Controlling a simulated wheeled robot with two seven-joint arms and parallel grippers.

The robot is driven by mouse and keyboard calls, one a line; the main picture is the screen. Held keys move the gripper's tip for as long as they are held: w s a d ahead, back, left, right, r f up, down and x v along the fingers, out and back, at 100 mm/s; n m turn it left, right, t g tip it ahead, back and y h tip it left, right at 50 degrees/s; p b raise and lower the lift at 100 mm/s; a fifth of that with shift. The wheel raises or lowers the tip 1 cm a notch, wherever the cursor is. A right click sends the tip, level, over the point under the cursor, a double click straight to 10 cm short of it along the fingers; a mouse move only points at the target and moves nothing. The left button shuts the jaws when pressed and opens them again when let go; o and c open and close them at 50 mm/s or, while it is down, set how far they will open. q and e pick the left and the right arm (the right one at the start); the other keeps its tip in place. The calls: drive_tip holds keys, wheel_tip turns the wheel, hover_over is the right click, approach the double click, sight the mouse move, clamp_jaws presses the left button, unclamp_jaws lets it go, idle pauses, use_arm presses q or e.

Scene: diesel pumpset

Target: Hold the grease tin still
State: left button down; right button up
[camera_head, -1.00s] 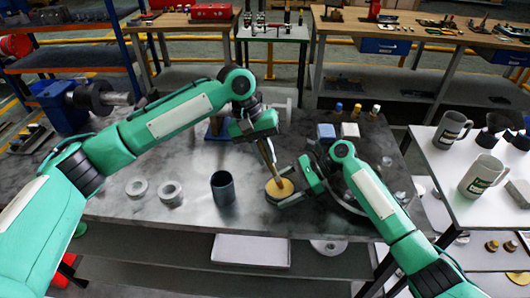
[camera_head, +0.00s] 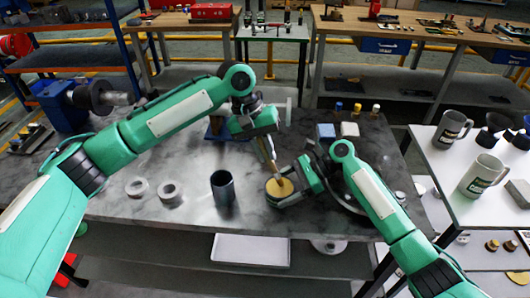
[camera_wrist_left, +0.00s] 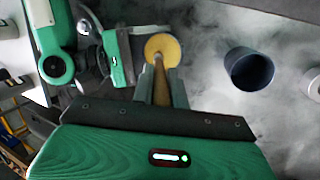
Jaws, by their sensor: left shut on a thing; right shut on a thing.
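The grease tin (camera_head: 281,187) is a low round tin with a yellow top, standing on the grey worktable. It also shows in the left wrist view (camera_wrist_left: 166,42). My right gripper (camera_head: 288,197) is shut on the tin, its fingers at the tin's side. My left gripper (camera_head: 265,146) is above the tin, shut on a brown wooden-handled tool (camera_wrist_left: 161,85) that points down. The tool's lower end meets the yellow top; whether it dips into the grease I cannot tell.
A dark blue cylinder (camera_head: 223,187) stands left of the tin, with two grey rings (camera_head: 170,192) further left. A blue block (camera_head: 326,132) and small capped bottles stand behind. Mugs (camera_head: 483,175) are on the white table at right.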

use_arm(q)
drive_tip(key=shift+r, duration=3.05)
use_arm(e)
drive_tip(key=o, duration=1.3)
drive_tip(key=shift+c, duration=0.2)
drive_tip(key=shift+w+d, duration=0.1)
